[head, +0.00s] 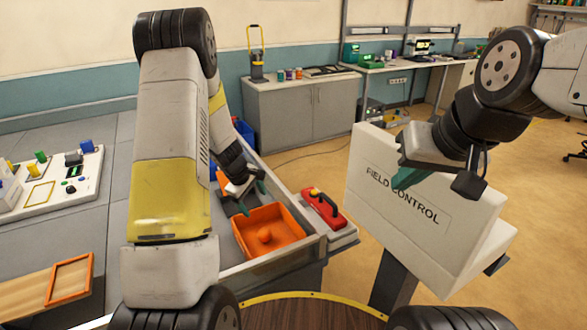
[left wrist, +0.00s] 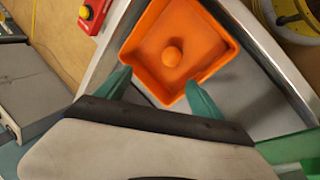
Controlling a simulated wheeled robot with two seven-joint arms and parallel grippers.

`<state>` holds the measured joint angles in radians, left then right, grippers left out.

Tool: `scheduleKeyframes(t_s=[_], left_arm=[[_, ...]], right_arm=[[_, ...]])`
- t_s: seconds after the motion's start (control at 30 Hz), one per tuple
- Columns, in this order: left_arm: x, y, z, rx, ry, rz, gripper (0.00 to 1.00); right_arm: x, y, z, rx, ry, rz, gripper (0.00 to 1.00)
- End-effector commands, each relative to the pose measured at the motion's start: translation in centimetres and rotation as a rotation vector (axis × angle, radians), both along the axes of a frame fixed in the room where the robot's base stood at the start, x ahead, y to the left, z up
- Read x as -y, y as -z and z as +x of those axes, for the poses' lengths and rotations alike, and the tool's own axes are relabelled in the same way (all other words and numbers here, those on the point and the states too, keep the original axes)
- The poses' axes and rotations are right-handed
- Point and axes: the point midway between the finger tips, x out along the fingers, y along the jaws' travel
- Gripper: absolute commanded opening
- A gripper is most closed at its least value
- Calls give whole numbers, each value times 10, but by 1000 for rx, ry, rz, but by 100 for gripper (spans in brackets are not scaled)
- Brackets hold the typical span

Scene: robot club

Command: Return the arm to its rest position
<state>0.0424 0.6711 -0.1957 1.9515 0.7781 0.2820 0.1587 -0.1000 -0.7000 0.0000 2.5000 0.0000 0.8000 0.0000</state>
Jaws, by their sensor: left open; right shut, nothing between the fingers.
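My right gripper (head: 398,182) is raised at the right, in front of the white field control panel (head: 440,205). Its fingers are together and hold nothing.
A red box with a yellow button (head: 323,208) sits beside the tray outside the metal rail (head: 312,247). A white panel with coloured blocks (head: 60,185) and an orange frame (head: 70,278) are at the left. Grey cabinets (head: 300,112) stand behind; open floor lies between.

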Motion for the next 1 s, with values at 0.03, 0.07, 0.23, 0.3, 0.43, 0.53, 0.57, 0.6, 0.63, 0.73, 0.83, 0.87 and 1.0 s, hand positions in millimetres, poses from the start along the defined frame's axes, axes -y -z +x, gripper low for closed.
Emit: scheduleKeyframes(t_s=[0.03,0.07,0.23,0.3,0.43,0.53,0.57,0.6,0.63,0.73,0.83,0.87,1.0], left_arm=[[1,-5,0,5,7,-1,77],[3,-10,0,10,15,-2,77],[22,-74,-11,75,132,-9,77],[33,-111,-23,112,209,-5,77],[52,-174,-56,179,360,18,77],[63,-215,-88,225,474,48,77],[65,-226,-99,239,508,62,77],[69,-239,-113,256,551,79,77],[71,-248,-124,268,584,92,77],[76,-275,-162,307,688,150,77],[77,-295,-201,340,786,218,77],[77,-299,-212,349,813,239,77],[73,-312,-258,378,919,342,77]], right_arm=[[0,0,0,0,0,0,0],[0,0,0,0,0,0,0],[0,0,0,0,0,0,0],[0,0,0,0,0,0,0],[0,0,0,0,0,0,0],[0,0,0,0,0,0,0],[0,0,0,0,0,0,0],[0,0,0,0,0,0,0],[0,0,0,0,0,0,0],[0,0,0,0,0,0,0],[0,0,0,0,0,0,0],[0,0,0,0,0,0,0],[0,0,0,0,0,0,0]])
